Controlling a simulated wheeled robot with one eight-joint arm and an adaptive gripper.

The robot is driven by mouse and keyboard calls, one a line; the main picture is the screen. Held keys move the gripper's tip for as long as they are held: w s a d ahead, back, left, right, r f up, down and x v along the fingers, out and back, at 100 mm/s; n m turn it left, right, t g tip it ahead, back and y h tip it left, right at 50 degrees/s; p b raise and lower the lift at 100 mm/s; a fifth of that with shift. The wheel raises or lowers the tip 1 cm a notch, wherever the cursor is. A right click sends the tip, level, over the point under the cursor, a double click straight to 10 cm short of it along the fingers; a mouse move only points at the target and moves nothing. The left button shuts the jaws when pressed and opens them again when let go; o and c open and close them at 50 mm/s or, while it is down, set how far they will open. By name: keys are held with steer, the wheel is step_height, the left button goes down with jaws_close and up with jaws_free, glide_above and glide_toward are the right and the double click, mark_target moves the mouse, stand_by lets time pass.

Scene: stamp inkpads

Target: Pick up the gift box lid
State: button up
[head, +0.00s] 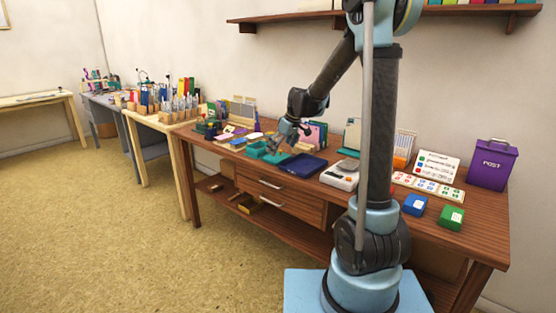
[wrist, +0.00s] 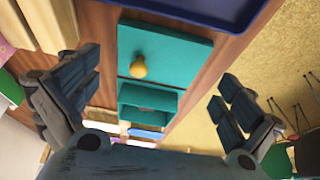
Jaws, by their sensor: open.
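The gift box lid (wrist: 180,50) is a flat teal panel with a round yellow knob (wrist: 138,67), lying on the wooden table. In the head view a teal piece (head: 276,157) that looks like the lid lies under my gripper (head: 290,140). The open teal gift box (wrist: 148,101) sits right beside the lid, and shows in the head view (head: 256,149). My gripper (wrist: 160,75) is open and empty above the lid, its fingers spread wide on either side of the knob. The exact height of the fingers above it is hard to tell.
A dark blue tray (head: 303,166) lies close to the lid on its right, also at the top of the wrist view (wrist: 205,10). A white scale-like device (head: 340,176) stands farther right. Coloured boxes and stationery crowd the left and back of the table (head: 450,239).

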mark_target(277, 156)
steer(key=shift+x, duration=1.8)
steer(key=shift+d, duration=0.1)
steer(key=c, duration=0.6)
steer(key=shift+c, duration=0.2)
